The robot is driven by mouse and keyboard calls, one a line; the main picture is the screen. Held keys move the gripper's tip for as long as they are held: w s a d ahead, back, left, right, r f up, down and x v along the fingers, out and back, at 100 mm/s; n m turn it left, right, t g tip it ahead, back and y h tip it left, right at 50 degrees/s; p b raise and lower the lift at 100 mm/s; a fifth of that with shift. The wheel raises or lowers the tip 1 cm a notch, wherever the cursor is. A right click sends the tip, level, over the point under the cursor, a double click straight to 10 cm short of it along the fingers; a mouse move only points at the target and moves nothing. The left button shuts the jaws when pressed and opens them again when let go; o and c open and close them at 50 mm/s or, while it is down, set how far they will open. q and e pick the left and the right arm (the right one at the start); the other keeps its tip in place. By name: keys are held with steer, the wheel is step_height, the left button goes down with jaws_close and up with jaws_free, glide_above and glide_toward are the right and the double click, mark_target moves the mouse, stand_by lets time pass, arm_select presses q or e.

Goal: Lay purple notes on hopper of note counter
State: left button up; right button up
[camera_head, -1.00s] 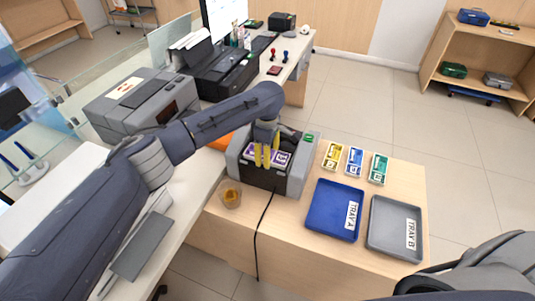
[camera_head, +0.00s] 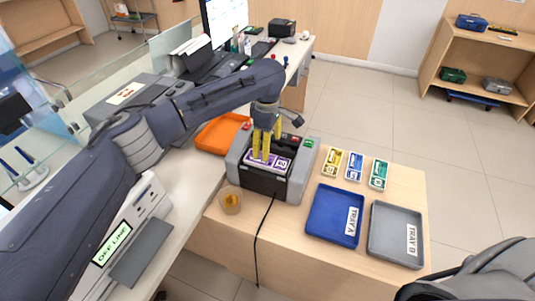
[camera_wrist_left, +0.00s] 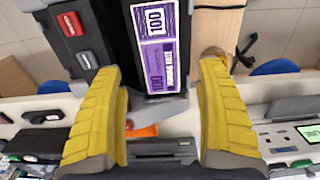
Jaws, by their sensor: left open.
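The purple notes (camera_head: 281,163) lie on the hopper at the front of the grey note counter (camera_head: 299,181), in the head view. In the left wrist view the purple notes (camera_wrist_left: 160,45) show a white and purple face with printed numbers, lying on the dark hopper. My left gripper (camera_head: 266,156) is over the hopper, its yellow fingers partly in front of the notes. In the left wrist view my left gripper (camera_wrist_left: 163,95) is open, with a wide gap between its fingers and nothing gripped. My right gripper is not in view; only part of my right arm shows at lower right.
An orange tray (camera_head: 213,137) lies left of the counter, and a small cup (camera_head: 230,201) stands at its front left. Blue Tray A (camera_head: 322,213) and grey Tray B (camera_head: 387,240) look empty. A black cable hangs in front.

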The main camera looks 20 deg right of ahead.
arm_select(q)
steer(key=shift+r, duration=2.4)
